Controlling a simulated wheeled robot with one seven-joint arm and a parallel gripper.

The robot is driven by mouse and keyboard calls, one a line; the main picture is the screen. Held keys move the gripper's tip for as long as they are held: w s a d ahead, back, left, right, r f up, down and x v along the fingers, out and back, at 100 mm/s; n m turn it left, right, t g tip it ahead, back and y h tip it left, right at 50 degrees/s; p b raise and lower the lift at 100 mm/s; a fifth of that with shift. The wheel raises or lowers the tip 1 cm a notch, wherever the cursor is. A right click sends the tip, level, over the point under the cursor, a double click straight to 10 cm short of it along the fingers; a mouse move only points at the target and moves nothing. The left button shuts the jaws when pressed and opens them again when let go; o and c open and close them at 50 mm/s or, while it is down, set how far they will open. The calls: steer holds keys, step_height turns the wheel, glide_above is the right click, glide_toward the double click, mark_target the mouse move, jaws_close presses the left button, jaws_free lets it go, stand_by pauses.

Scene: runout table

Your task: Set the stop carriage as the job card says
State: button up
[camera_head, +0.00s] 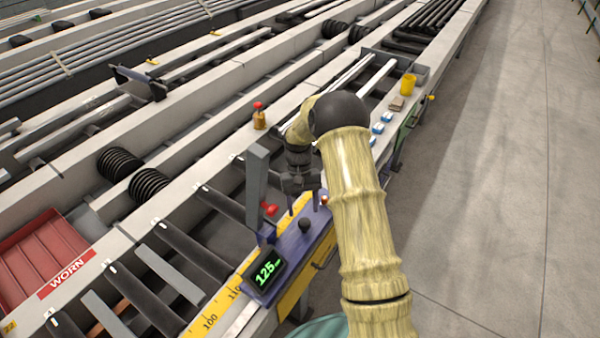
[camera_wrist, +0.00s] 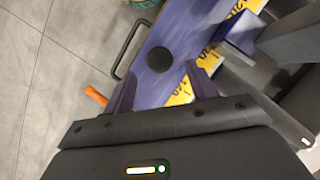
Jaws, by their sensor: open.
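The stop carriage (camera_head: 290,250) is a purple block on a yellow scale rail (camera_head: 226,300). Its display (camera_head: 265,272) shows a green 125 with a small unit. A grey upright stop plate (camera_head: 257,185) and a red knob (camera_head: 270,210) are on its left side. A round black knob (camera_head: 305,224) stands on its top. My gripper (camera_head: 304,199) is above the carriage, open and empty. In the wrist view, the black knob (camera_wrist: 160,60) appears ahead of my two spread fingers (camera_wrist: 162,92), apart from them. I cannot make out the job card.
A red WORN bin (camera_head: 45,255) is at the lower left. An amber bottle with a red top (camera_head: 259,116) stands on the ledge. A yellow cup (camera_head: 408,84), a tan block (camera_head: 396,103) and small blue-and-white items (camera_head: 378,127) lie further along. The floor on the right is clear.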

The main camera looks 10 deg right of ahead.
steer(key=b+v, duration=0.1)
steer(key=v, duration=1.2)
steer(key=shift+b, duration=0.3)
steer(key=s+r+t, duration=0.2)
steer(key=s+t, duration=0.5)
steer(key=s, duration=1.8)
steer(key=shift+s+a, duration=0.2)
steer(key=shift+s, duration=0.05)
steer(key=shift+d+r, duration=0.1)
